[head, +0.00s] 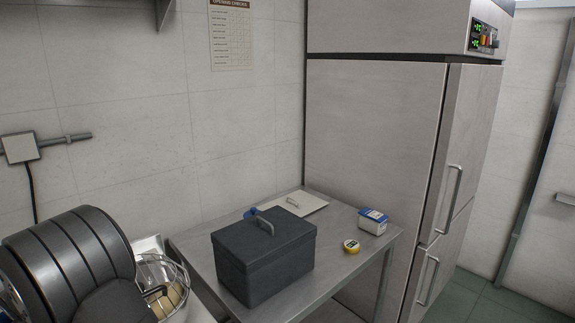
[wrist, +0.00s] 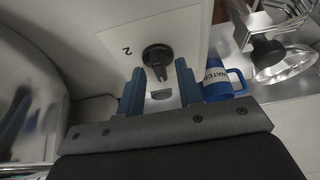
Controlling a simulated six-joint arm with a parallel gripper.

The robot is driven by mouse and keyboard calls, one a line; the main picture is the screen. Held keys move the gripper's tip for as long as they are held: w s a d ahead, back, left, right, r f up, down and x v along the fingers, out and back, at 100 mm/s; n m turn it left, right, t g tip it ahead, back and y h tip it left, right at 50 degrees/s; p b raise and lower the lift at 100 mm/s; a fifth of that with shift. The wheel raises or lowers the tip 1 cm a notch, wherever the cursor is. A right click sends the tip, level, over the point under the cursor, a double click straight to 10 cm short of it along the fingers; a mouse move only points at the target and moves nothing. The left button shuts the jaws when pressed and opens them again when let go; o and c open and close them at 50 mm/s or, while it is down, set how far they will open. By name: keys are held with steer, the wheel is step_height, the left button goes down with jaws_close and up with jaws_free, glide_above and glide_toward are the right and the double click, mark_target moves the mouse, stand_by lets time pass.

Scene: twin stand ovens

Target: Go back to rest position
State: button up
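My gripper (wrist: 160,68) shows in the wrist view with its two blue fingers apart and nothing held between them. A white panel marked "2" (wrist: 125,52) with a dark knob (wrist: 158,56) lies beyond the fingertips. I cannot tell the distance between the fingers and the knob. In the head view my gripper is not visible; only my dark arm link shows at the lower left.
A tall steel cabinet (head: 375,130) stands behind. A bowl (head: 180,300) is at the lower left.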

steer(key=v, duration=1.7)
steer(key=x, duration=1.6)
steer(key=shift+w+f, duration=0.1)
steer(key=shift+f, duration=0.2)
steer(key=shift+w+a+f, duration=0.1)
steer(key=shift+a+f, duration=0.1)
steer(key=shift+f, duration=0.05)
steer(key=shift+r+m+t+h, duration=0.15)
steer(key=shift+m+t+h, duration=0.2)
steer(key=shift+m, duration=0.85)
steer(key=v, duration=1.7)
steer(key=w+a+f+m+g+h, duration=0.1)
steer(key=w+a+f+m+g, duration=0.1)
steer(key=f+m, duration=0.3)
step_height(320, 180, down, 3)
steer(key=shift+w+a+r, duration=0.2)
steer(key=shift+w+a, duration=0.1)
steer(key=shift+w, duration=0.25)
steer(key=shift+h, duration=0.25)
